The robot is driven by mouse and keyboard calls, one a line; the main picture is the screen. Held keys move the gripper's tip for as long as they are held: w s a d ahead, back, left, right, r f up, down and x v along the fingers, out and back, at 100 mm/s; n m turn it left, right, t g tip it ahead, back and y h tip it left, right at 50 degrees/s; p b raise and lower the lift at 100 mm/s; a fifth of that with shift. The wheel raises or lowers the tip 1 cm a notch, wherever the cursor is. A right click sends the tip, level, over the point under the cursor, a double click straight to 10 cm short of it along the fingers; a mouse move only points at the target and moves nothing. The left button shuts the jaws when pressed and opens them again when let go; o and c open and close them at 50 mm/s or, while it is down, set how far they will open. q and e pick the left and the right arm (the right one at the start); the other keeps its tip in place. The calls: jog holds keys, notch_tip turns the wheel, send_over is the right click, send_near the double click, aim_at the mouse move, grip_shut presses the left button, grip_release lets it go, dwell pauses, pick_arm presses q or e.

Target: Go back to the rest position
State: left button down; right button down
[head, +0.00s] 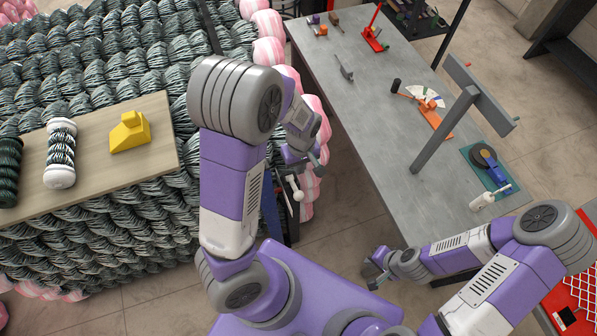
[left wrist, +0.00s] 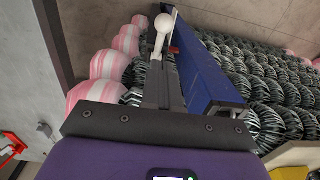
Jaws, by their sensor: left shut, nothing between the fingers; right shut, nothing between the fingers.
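My left arm bends down over the rolls, and its gripper (head: 297,172) hangs low between the stacked rolls and the grey table, close to a white ball-ended lever (head: 297,192). The left gripper is shut and empty. In the left wrist view the white lever (left wrist: 162,40) stands just beyond the dark wrist mount, beside a blue bar (left wrist: 210,75); I cannot tell whether the gripper touches them. My right gripper (head: 374,268) is shut and empty, low near the front left corner of the grey table, apart from any object.
The grey table (head: 335,95) holds a red tool (head: 375,38), a grey upright frame (head: 445,130) and a blue-handled grinder (head: 488,165). Stacked dark wire rolls (head: 110,60) fill the left, with a wooden board (head: 95,180) bearing a yellow block (head: 130,132). Floor is open between.

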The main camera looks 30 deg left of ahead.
pick_arm(q)
jog(key=shift+r, duration=0.75)
jog(key=s+d+f+m+h, duration=0.2)
jog(key=s+d+f+m, duration=0.3)
jog(key=f, duration=0.4)
jog(key=s+d+f+m+h, duration=0.2)
jog(key=s+d+f, duration=0.4)
jog(key=f, duration=0.3)
notch_tip(320, 180, down, 16)
jog(key=b, duration=1.6)
jog(key=shift+w+d+f+t+b, duration=0.25)
jog(key=shift+w+d+t+b, duration=0.05)
jog(key=shift+w+t+b, duration=0.1)
